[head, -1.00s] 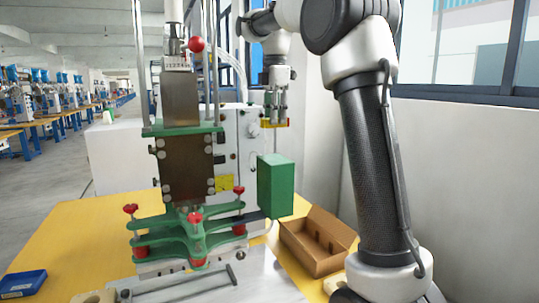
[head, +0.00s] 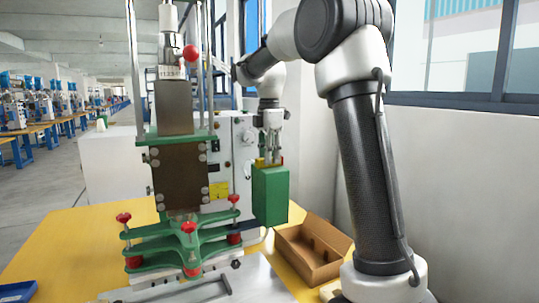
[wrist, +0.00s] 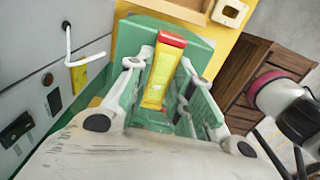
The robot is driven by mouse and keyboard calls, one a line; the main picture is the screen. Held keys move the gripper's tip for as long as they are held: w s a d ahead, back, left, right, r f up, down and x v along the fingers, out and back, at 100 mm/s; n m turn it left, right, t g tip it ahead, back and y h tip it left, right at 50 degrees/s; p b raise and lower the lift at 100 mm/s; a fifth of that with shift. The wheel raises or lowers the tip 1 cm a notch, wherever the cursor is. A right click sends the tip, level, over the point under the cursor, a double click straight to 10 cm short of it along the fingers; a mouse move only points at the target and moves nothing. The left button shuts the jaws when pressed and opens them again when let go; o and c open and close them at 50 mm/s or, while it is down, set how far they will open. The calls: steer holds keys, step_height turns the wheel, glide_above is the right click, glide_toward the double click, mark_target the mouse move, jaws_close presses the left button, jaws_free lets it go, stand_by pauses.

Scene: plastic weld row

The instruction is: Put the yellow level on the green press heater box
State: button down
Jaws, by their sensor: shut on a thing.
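The yellow level with red ends (head: 262,161) is between the fingers of my gripper (head: 271,148), which is shut on it. In the wrist view the level (wrist: 158,80) lies lengthwise between the fingertips (wrist: 163,74). The green press heater box (head: 270,197) is directly under the level, at the right side of the press. Its green top (wrist: 190,32) shows around the level in the wrist view. The level's underside is at or just above the box top; I cannot tell whether they touch.
The press (head: 180,170) with red knobs stands left of the box. A brown open carton (head: 335,268) is on the yellow table (head: 80,235) at the right. A blue tray (head: 18,290) lies at the front left. The wall is close behind.

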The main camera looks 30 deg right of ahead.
steer(key=c, duration=1.3)
jaws_free()
steer(key=shift+o, duration=0.2)
step_height(320, 180, up, 11)
steer(key=s+m+t, duration=0.1)
steer(key=s+m, duration=0.3)
steer(key=s, duration=0.4)
steer(key=s+f+m+t, duration=0.1)
steer(key=s+f+m, duration=0.6)
steer(key=s, duration=0.4)
steer(key=s+f+m+t, duration=0.2)
steer(key=s+f+m, duration=0.5)
steer(key=s+f, duration=0.3)
steer(key=shift+s+a, duration=0.3)
steer(key=shift+s, duration=0.45)
